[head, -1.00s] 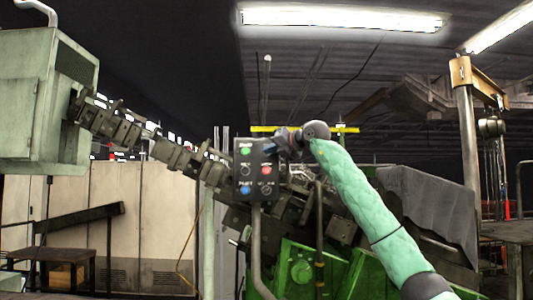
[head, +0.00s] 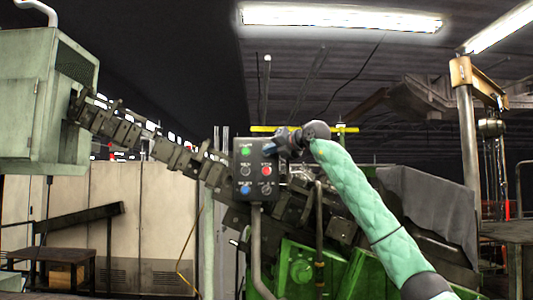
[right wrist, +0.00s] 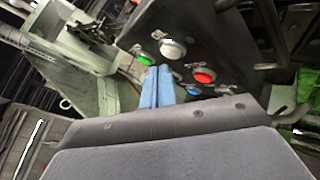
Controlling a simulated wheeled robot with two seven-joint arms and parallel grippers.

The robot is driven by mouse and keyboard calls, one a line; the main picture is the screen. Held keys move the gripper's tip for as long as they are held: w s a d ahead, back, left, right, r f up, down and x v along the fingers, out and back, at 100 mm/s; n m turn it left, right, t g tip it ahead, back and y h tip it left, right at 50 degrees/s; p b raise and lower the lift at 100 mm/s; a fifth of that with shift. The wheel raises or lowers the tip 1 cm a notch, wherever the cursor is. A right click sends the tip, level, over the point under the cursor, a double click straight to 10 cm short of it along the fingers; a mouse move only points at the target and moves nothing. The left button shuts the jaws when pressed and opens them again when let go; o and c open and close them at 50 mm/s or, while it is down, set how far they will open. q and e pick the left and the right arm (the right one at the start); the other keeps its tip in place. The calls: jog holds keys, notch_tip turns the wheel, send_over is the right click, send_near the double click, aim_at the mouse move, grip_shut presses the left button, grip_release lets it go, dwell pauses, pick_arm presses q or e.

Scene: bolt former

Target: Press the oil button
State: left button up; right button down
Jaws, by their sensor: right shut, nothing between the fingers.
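A dark control panel (head: 256,190) stands on a grey post in the middle of the head view. It carries a green button (head: 246,151), a red button (head: 266,170), a blue button (head: 245,189) and darker controls. Their labels are too small to read, so I cannot tell which is the oil button. My right gripper (head: 268,149) is at the panel's upper right, shut and empty. In the right wrist view its blue fingertips (right wrist: 158,69) point at the panel, near the green button (right wrist: 145,58) and a whitish button (right wrist: 172,48). Contact cannot be told. My left gripper is out of view.
Green machinery (head: 300,268) and dark metal parts stand behind and below the panel. A pale green cabinet (head: 28,105) with a sloping conveyor is at the left. A grey cloth-covered block (head: 435,205) is at the right.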

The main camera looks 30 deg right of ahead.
jog(key=shift+w, duration=0.1)
jog(key=shift+w+d, duration=0.2)
jog(key=shift+w, duration=0.05)
jog(key=shift+w+d+p, duration=0.2)
jog(key=shift+w+p, duration=0.15)
jog(key=shift+p, duration=0.15)
dwell(0.8)
jog(key=shift+s, duration=0.1)
dwell(0.3)
jog(key=shift+s+a+b, duration=0.4)
jog(key=shift+s+b, duration=0.05)
jog(key=shift+s, duration=0.15)
jog(key=shift+s+a+b, duration=0.4)
jog(key=shift+s+a, duration=0.05)
jog(key=shift+s, duration=0.25)
jog(key=shift+s+a+b, duration=0.45)
jog(key=shift+s, duration=0.3)
jog(key=shift+s+a+b, duration=0.4)
jog(key=shift+s+a, duration=0.05)
jog(key=shift+s, duration=0.25)
